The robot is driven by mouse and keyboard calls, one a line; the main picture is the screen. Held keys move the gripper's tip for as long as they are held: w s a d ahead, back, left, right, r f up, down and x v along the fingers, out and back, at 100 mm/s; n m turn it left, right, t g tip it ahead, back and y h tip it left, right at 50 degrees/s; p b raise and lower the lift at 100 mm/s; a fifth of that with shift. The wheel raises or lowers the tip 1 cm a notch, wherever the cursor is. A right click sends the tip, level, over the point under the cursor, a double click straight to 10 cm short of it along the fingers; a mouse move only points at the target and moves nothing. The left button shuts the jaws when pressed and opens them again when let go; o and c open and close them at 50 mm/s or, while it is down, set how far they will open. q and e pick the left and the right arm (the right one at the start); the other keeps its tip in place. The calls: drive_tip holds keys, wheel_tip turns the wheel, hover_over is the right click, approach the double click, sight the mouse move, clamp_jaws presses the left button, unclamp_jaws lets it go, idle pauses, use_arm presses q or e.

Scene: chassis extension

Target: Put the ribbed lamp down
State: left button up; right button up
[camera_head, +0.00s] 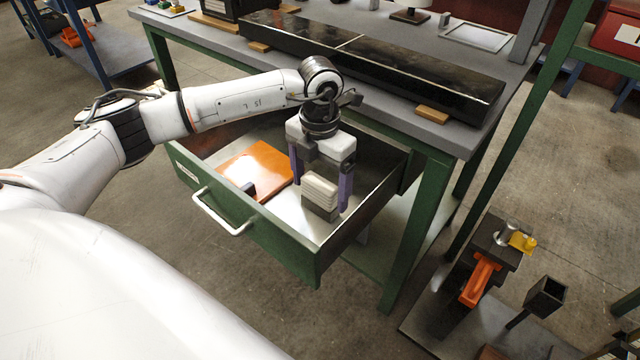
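The ribbed lamp (320,190), a pale ribbed block on a darker grey base, is upright inside the open green drawer (250,238). It appears to rest on the drawer's metal floor, towards the right side. My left gripper (322,196) points down into the drawer from above. Its two purple fingers stand apart, one on each side of the lamp, with what looks like a narrow gap at each side. The gripper looks open around the lamp; exact contact is hard to judge. My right gripper is not in view.
An orange flat box (256,168) and a small dark item (248,188) lie left of the lamp. The drawer walls stand close around the gripper. The grey workbench (215,44) above carries a long black beam (400,68). Bare drawer floor lies left of the lamp.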

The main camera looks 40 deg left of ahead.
use_arm(q)
wheel_tip(320, 180, up, 12)
drive_tip(key=p, duration=0.1)
drive_tip(key=shift+r, duration=0.2)
idle(0.3)
